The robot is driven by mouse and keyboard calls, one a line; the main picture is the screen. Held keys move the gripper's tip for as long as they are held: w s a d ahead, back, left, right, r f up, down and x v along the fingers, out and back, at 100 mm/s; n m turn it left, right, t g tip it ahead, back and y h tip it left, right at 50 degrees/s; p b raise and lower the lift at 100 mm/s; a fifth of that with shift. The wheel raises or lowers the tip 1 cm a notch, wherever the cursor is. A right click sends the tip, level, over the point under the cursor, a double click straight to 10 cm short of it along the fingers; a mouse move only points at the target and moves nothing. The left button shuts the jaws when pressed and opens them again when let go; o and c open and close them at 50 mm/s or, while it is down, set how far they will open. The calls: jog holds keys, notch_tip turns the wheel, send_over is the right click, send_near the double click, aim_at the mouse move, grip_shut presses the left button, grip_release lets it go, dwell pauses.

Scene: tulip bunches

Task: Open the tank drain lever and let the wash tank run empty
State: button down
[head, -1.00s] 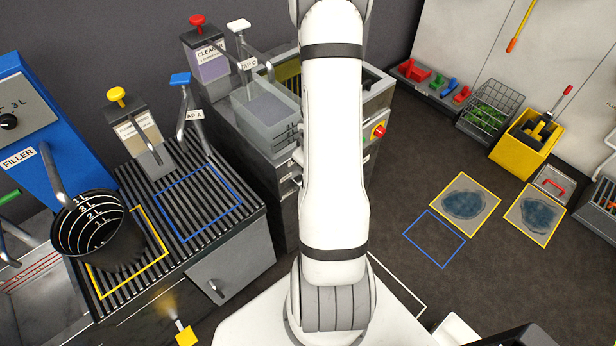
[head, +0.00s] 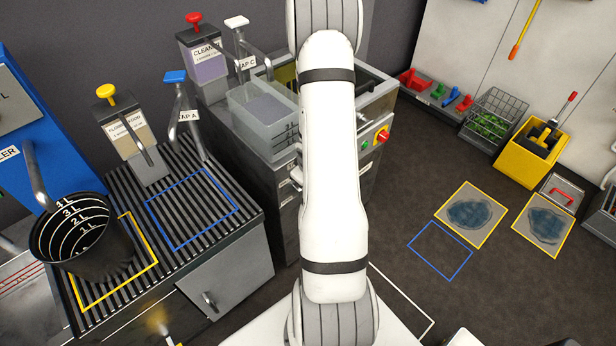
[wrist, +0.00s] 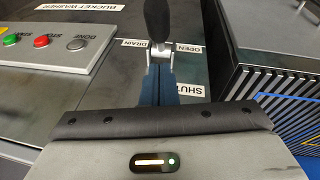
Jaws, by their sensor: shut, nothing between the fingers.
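In the wrist view, the drain lever has a black handle (wrist: 157,20) pointing to the top of the picture. Its metal fork end lies between the DRAIN label (wrist: 132,43) and the OPEN label (wrist: 188,49); the SHUT label (wrist: 188,89) is nearer. I cannot tell exactly which setting it is at. My gripper (wrist: 159,78) is shut and empty, its fingers in line with the lever's lower end; contact is unclear. In the head view, the wash tank (head: 372,90) is partly hidden behind my arm, and its water level cannot be judged. Gripper and lever are hidden there.
The washer's button panel (wrist: 48,43) is left of the lever. A dark cabinet (wrist: 275,60) stands close on the right. In the head view, a black bucket (head: 85,240) stands on the slatted bench at left. Floor at right has marked squares and wet patches (head: 470,215).

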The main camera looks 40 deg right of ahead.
jog(key=shift+s+d+f+b, duration=0.2)
jog(key=shift+s+f+b, duration=0.2)
jog(key=shift+f, duration=0.2)
jog(key=shift+s+d+f+b, duration=0.15)
jog(key=shift+s+f+b, duration=0.25)
jog(key=shift+f, duration=0.2)
